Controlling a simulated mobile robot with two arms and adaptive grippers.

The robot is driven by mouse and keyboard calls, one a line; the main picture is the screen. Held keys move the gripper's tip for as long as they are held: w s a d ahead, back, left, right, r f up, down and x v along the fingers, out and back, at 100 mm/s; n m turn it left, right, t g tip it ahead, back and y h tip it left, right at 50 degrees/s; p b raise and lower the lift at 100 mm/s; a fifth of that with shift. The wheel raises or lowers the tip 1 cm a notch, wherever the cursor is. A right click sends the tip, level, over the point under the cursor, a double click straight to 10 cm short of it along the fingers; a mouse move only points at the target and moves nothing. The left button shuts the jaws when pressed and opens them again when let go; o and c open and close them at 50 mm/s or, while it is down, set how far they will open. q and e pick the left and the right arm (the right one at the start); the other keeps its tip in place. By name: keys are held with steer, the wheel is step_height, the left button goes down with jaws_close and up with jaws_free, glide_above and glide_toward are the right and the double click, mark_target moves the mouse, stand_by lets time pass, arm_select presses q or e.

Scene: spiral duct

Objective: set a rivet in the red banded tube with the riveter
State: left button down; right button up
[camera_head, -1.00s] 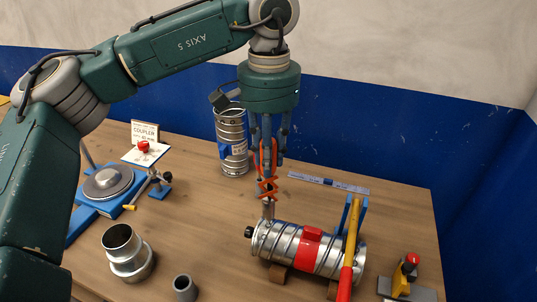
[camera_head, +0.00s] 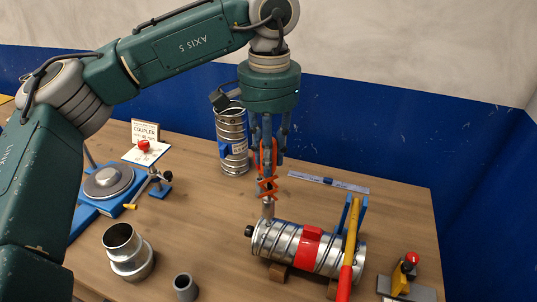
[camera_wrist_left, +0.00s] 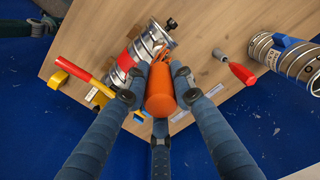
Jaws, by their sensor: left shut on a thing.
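The red banded tube (camera_head: 287,246) is a ribbed metal duct with a red band, lying on wooden blocks at the front right of the table. It also shows in the left wrist view (camera_wrist_left: 147,45). My left gripper (camera_head: 267,158) points down above the tube's left end. It is shut on the orange riveter (camera_wrist_left: 161,92). In the head view the riveter (camera_head: 267,186) hangs upright, its grey nose at the top of the tube near the left end. I cannot tell whether the nose touches the tube. My right gripper is not in view.
A yellow-and-red lever (camera_head: 351,250) stands by the tube's right end. A blue-banded duct (camera_head: 233,142) stands behind. A metal coupler (camera_head: 127,253), a grey cup (camera_head: 185,288) and a blue turntable fixture (camera_head: 108,185) are at left. A red-knobbed tool (camera_head: 409,268) is front right.

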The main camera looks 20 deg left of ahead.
arm_select(q)
steer(key=shift+f+b, duration=0.35)
steer(key=shift+f, duration=0.05)
stand_by(0.7)
steer(key=shift+s+f, duration=0.2)
steer(key=shift+f, duration=0.05)
stand_by(0.6)
steer(key=shift+r, duration=0.1)
steer(key=shift+w+r+p, duration=0.25)
steer(key=shift+r+p, duration=0.55)
steer(key=shift+r, duration=0.1)
step_height(320, 180, up, 3)
steer(key=shift+s+f+p, duration=0.1)
steer(key=shift+p, duration=0.9)
steer(key=shift+r+p, duration=0.9)
steer(key=shift+r, duration=0.3)
